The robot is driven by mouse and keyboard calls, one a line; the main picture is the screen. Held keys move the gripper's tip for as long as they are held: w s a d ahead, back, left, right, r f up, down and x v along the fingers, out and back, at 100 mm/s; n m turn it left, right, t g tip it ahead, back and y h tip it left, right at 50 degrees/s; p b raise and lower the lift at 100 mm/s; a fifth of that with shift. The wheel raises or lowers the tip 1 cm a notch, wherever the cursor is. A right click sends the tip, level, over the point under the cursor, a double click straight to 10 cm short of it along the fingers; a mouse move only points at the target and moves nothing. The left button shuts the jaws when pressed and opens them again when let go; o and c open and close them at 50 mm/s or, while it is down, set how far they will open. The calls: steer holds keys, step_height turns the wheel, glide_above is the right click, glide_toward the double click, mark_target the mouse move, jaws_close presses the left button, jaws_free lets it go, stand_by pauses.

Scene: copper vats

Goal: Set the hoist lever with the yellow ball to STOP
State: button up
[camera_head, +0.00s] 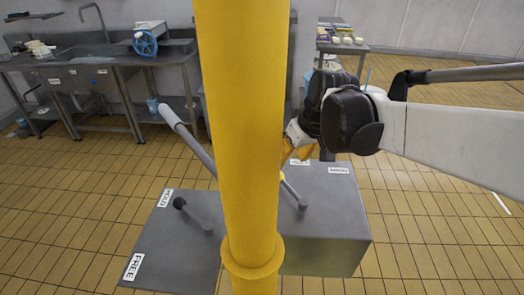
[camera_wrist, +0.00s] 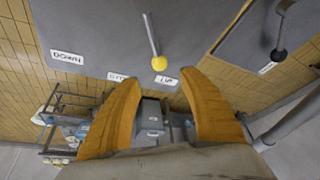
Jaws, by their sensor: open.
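The hoist lever's yellow ball (camera_wrist: 159,63) sits on a thin grey rod (camera_wrist: 151,36) over a grey box top (camera_wrist: 100,30). Labels read DOWN (camera_wrist: 67,57), STOP (camera_wrist: 117,77), partly covered by a finger, and UP (camera_wrist: 167,80). The ball is nearest the UP label. In the head view the rod (camera_head: 294,194) shows beside the yellow post, which hides the UP label. My gripper (camera_wrist: 160,82) is open and empty, its orange fingers spread either side of the UP label, with the ball just beyond the tips in the picture. Contact cannot be told.
A thick yellow post (camera_head: 238,120) stands in front of the boxes. A second grey box (camera_head: 170,245), left of it, has a black-knobbed lever (camera_head: 180,203) and labels HOLD and FREE (camera_head: 133,267). A long grey handle (camera_head: 190,140) slants above it.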

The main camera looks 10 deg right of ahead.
mark_target(287, 185)
steer(key=shift+w+f, duration=0.5)
steer(key=shift+w, duration=0.1)
steer(key=b+x, duration=0.4)
steer(key=x, duration=0.6)
steer(key=shift+f+b, duration=0.15)
steer(key=shift+b, duration=0.25)
steer(key=shift+c, duration=0.6)
jaws_close()
